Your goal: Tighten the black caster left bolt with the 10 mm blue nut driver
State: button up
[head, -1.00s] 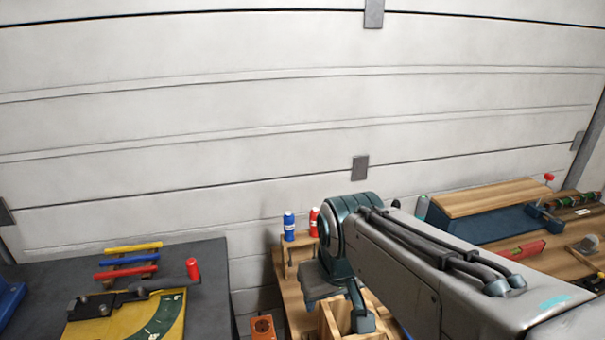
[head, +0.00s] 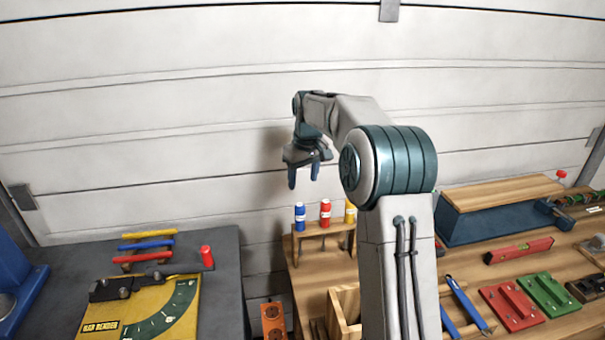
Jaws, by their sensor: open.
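My gripper (head: 304,178) is open and empty, with its fingers pointing down, in front of the white wall. It hangs above a small wooden rack (head: 322,232). The blue-handled driver (head: 300,216) stands upright at the left of that rack, below my fingertips and apart from them. A red-handled driver (head: 325,212) and a yellow-handled driver (head: 350,211) stand beside it, the yellow one close to my arm. Size marks on the handles are too small to read. I cannot make out a black caster or its left bolt in this view.
A dark table on the left holds a yellow bar bender (head: 140,311) and coloured bars (head: 146,244). On the wooden bench to the right are a red level (head: 518,250), a red block (head: 512,306) and a green block (head: 548,294). A wooden box (head: 344,312) stands partly behind my arm.

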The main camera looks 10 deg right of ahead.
aim_at(300, 205)
jog(key=w+f+p, duration=0.1)
jog(key=f, duration=0.3)
jog(key=w+f+p, duration=0.1)
jog(key=f, duration=0.4)
jog(key=w+f+p, duration=0.1)
jog(key=f, duration=0.4)
jog(key=shift+w+a+f, duration=0.15)
jog(key=shift+a+f, duration=0.1)
jog(key=shift+a, duration=0.05)
jog(key=c, duration=1.1)
jog(key=shift+o, duration=0.2)
jog(key=shift+r, duration=0.15)
